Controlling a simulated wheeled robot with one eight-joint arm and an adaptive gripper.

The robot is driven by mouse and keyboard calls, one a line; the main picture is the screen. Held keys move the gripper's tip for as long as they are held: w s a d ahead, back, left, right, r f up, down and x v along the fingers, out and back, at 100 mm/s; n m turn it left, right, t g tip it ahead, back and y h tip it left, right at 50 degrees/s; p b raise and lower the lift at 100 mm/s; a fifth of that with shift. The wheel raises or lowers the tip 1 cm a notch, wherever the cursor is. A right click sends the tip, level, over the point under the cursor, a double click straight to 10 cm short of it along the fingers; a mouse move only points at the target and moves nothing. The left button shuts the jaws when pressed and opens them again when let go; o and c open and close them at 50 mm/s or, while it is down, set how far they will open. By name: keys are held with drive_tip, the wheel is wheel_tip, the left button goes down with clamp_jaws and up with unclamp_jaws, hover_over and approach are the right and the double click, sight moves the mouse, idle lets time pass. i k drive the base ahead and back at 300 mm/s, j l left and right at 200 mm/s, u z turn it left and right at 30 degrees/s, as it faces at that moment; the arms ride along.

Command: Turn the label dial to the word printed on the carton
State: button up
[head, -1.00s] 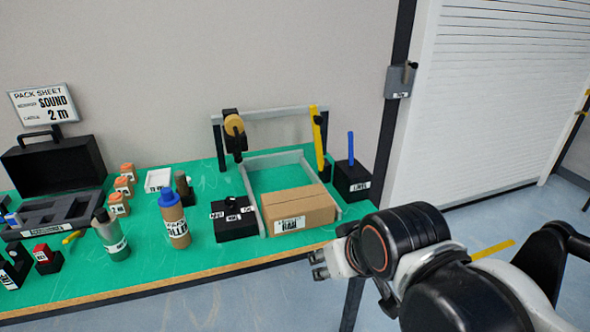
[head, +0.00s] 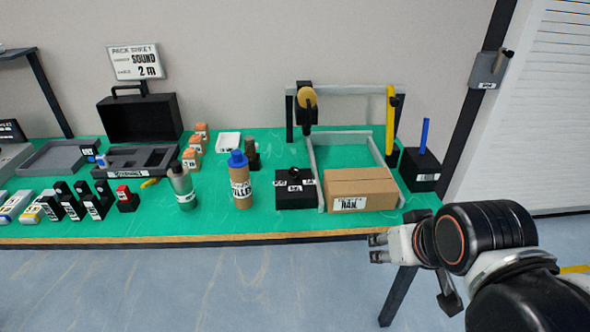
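The carton (head: 375,187) is a closed brown box at the right of the green bench, inside a grey frame. A white label on its front carries a short word that looks like "HAN" or "RAN"; the small line above it is unreadable. Left of it stands a low black box (head: 296,202) with small white word tags around its top, which looks like the label dial. Its tags and pointer are too small to read. My gripper (head: 378,249) is in front of the bench edge, below and near the carton. Its two fingers are apart with nothing between them.
A brown bottle with a blue cap (head: 240,185) and a grey-green bottle (head: 182,188) stand left of the dial box. A yellow upright bar (head: 391,118) and a black box with a blue lever (head: 424,160) are at the right.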

sight(294, 171)
drive_tip(key=i+j, duration=0.7)
